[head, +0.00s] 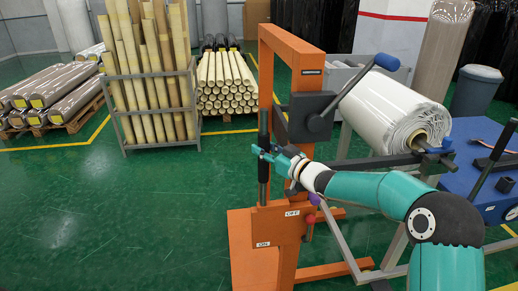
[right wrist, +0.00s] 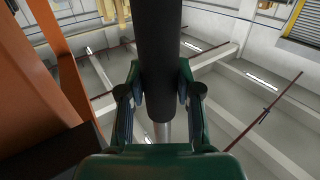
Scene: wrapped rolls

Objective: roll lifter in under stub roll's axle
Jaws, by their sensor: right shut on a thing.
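The lifter is a tall orange frame (head: 265,75) with a dark upright grip bar (head: 263,122) and ON and OFF labels near its base. My right gripper (head: 262,152) is shut around this bar; in the right wrist view its fingers (right wrist: 160,88) stand on both sides of the dark bar (right wrist: 158,40). The stub roll (head: 385,105) is white and wrapped and lies to the right, behind the lifter. Its axle end (head: 430,147) sticks out of the tan core at the near end. Parts of the roll's far end are hidden by the lifter. My left gripper is not in view.
A grey metal stand (head: 345,235) reaches low beside the lifter. A blue surface (head: 470,165) with a dark lever lies at the right edge. The green floor at left is clear.

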